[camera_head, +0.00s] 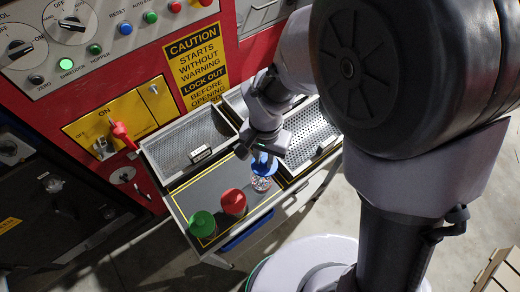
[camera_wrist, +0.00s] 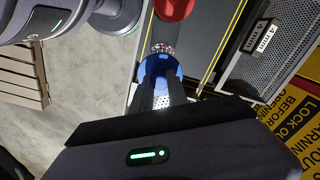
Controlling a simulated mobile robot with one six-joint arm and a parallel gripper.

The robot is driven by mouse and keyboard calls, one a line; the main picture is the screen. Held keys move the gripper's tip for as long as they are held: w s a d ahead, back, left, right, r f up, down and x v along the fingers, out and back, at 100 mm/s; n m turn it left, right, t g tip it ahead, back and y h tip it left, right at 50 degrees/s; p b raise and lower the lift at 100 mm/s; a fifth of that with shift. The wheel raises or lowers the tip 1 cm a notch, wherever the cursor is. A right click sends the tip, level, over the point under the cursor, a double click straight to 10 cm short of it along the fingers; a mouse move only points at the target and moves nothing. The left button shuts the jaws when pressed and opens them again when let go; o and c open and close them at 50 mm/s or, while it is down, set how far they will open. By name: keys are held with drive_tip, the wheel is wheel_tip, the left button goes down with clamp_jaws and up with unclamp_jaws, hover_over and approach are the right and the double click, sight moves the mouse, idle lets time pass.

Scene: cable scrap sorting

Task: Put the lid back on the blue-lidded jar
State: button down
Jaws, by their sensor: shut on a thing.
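My gripper (camera_head: 260,152) is shut on the blue lid (camera_head: 264,166), which also shows between the fingers in the wrist view (camera_wrist: 160,66). The clear jar (camera_head: 261,183) with multicoloured scrap bits inside stands on the dark tray top, directly under the lid in the head view. In the wrist view the jar (camera_wrist: 162,47) shows just beyond the lid. The lid looks at or just over the jar's mouth; I cannot tell whether they touch, as the gripper hides part of it.
A red-lidded jar (camera_head: 233,202) and a green-lidded jar (camera_head: 202,223) stand in a row to the left of the clear jar. Perforated metal bins (camera_head: 185,146) lie behind. A red machine panel with a red lever (camera_head: 122,131) rises at the left.

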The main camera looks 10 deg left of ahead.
drive_tip(key=f+b, duration=0.1)
drive_tip(key=f, duration=0.1)
drive_tip(key=f+b, duration=0.1)
drive_tip(key=b, duration=0.1)
drive_tip(key=f+b, duration=0.1)
drive_tip(key=f, duration=0.1)
drive_tip(key=shift+s+a+f, duration=0.25)
drive_tip(key=shift+a+f, duration=0.1)
drive_tip(key=shift+a, duration=0.05)
drive_tip(key=shift+f+b, duration=0.4)
drive_tip(key=shift+b, duration=0.2)
drive_tip(key=shift+f+b, duration=0.15)
drive_tip(key=shift+b, duration=0.3)
idle(0.9)
drive_tip(key=c, duration=0.7)
unclamp_jaws()
drive_tip(key=shift+r+p, duration=2.75)
drive_tip(key=shift+r, duration=0.85)
drive_tip(key=shift+f, duration=0.1)
clamp_jaws()
